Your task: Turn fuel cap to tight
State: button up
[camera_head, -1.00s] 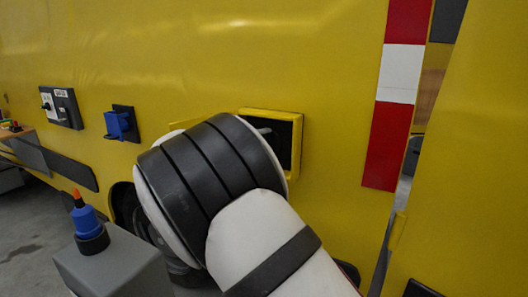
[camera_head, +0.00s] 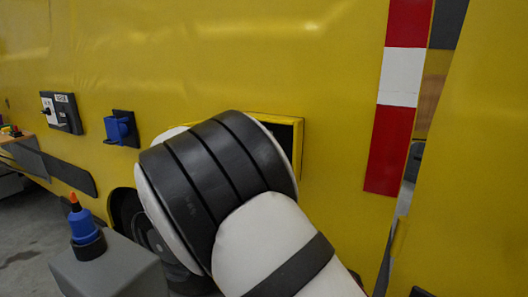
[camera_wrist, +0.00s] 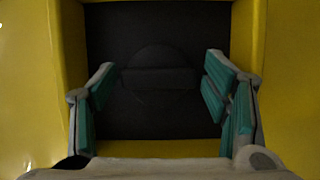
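The fuel cap (camera_wrist: 157,58) shows in the wrist view as a dark round disc with a straight ridge across it, roughly level. It sits in a black recess with a yellow frame (camera_wrist: 247,28). My gripper (camera_wrist: 160,82) is open, its teal-padded fingers to the left and right of the cap. I see no contact with the ridge; the exact depth gap is hard to tell. In the head view my arm covers most of the recess, and only the right part of its yellow frame (camera_head: 298,150) shows. The cap and my fingers are hidden there.
The recess is in a yellow vehicle side (camera_head: 340,110). A red and white strip (camera_head: 398,78) runs down at right. A blue fitting (camera_head: 117,129) and a switch panel (camera_head: 62,112) are at left. A blue bottle with an orange tip (camera_head: 83,222) stands on a grey surface.

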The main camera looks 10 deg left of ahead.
dwell(0.3)
jog(key=v, duration=1.2)
